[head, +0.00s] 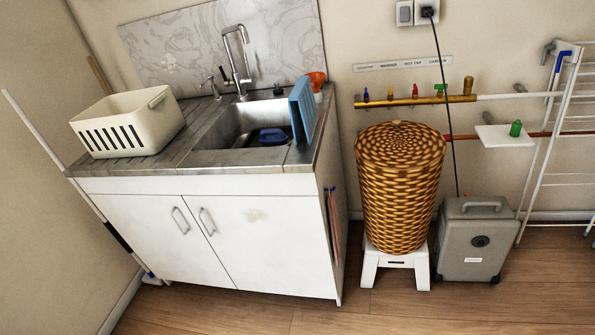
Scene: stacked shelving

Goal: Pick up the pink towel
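A narrow strip of pinkish cloth (335,228), which looks like the pink towel, hangs on the right side of the white sink cabinet (250,243). I see it nearly edge-on, so most of its face is hidden by the viewing angle. It hangs low, in the gap between the cabinet and the wicker basket. My gripper is not in view.
A lidded wicker basket (400,190) stands on a white stool (395,266), right of the cabinet. A grey case (472,243) and a white drying rack (560,130) stand farther right. A cream basket (128,125) sits on the counter. The wooden floor (450,312) in front is clear.

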